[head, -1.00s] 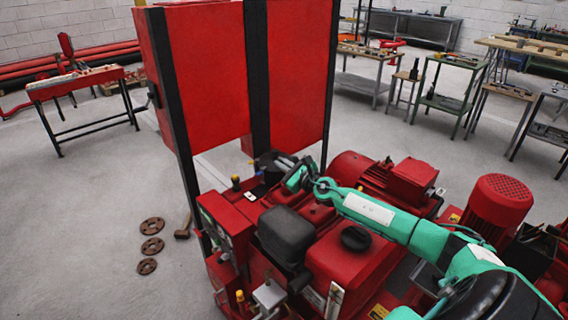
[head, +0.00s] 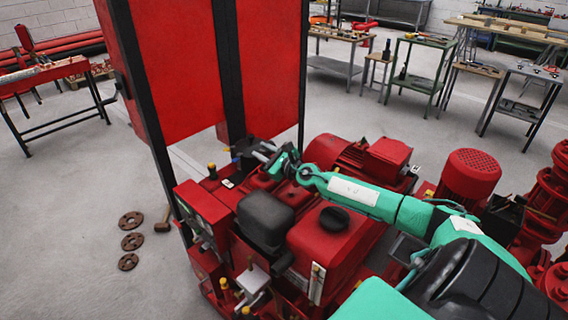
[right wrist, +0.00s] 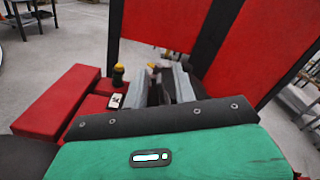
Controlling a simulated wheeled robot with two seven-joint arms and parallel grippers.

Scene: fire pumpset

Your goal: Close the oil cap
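A small yellow-topped black cap (head: 212,169) stands on the red engine (head: 310,248), left of my right gripper. It also shows in the right wrist view (right wrist: 118,72), upright and left of the fingers. A larger round black cap (head: 334,217) sits on the engine's red tank. I cannot tell for sure which is the oil cap. My right gripper (head: 262,151) is over the engine's far end, by the red panels. Its grey fingers (right wrist: 165,88) look apart, with a dark gap between them. Its fingertips are partly hidden by the wrist. My left gripper is not in view.
Tall red panels (head: 175,70) on black posts stand just behind the engine. A black box (head: 265,218) sits beside the tank, near my right forearm. A red motor (head: 470,172) stands at the right.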

